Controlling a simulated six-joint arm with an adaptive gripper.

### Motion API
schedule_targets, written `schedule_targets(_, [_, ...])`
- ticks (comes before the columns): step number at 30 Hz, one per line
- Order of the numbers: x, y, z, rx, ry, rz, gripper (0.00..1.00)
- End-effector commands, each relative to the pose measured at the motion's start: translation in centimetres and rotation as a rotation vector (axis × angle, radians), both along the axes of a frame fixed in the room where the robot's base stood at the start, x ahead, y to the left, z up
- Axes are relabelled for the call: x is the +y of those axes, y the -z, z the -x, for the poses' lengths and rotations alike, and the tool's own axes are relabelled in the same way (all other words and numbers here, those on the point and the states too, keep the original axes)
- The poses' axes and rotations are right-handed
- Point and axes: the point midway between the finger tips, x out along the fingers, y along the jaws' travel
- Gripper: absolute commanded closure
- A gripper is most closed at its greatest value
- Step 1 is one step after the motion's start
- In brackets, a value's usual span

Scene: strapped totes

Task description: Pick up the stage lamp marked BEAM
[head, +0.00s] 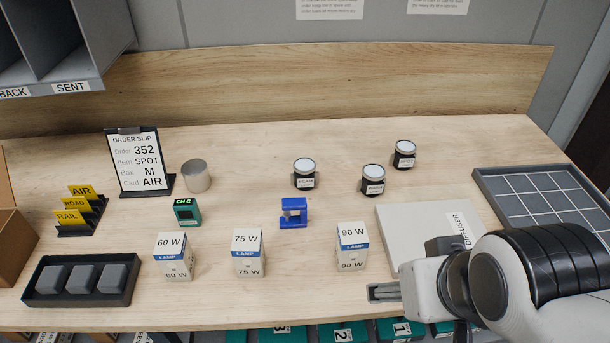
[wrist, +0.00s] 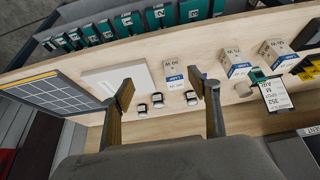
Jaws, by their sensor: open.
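Three small black stage lamps with pale round tops and white labels stand upright on the wooden bench: one left (head: 304,173), one middle (head: 373,179), one at the back right (head: 404,154). Their labels are too small to read, so I cannot tell which is marked BEAM. In the wrist view the lamps (wrist: 141,109) (wrist: 158,100) (wrist: 191,97) appear between my fingers in the picture, some distance off. My gripper (head: 384,292) is at the bench's front right, apart from the lamps; its two spread fingers show in the wrist view (wrist: 161,82), open and empty.
White lamp boxes (head: 351,247) stand along the front, with a blue holder (head: 294,213) behind them. A pale diffuser panel (head: 410,226) and a gridded tray (head: 545,200) lie right. A metal cylinder (head: 196,176) and order slip stand (head: 139,162) are left. Bench around the lamps is clear.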

Motion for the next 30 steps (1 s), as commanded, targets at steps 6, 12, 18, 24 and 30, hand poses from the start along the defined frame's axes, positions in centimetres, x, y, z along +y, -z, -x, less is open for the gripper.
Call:
schedule_targets(6, [-0.1,0.0,-0.2,-0.002,0.001,0.003,0.39])
schedule_targets(12, [-0.9,-0.5,-1.9,-0.027,0.013,0.028,0.39])
schedule_targets(18, [-2.6,-1.4,-6.0,-0.088,0.028,0.085,0.39])
schedule_targets(24, [-4.5,-2.5,-11.1,-0.168,0.029,0.150,0.39])
schedule_targets(30, [-5.8,-3.3,-16.2,-0.246,0.011,0.202,0.39])
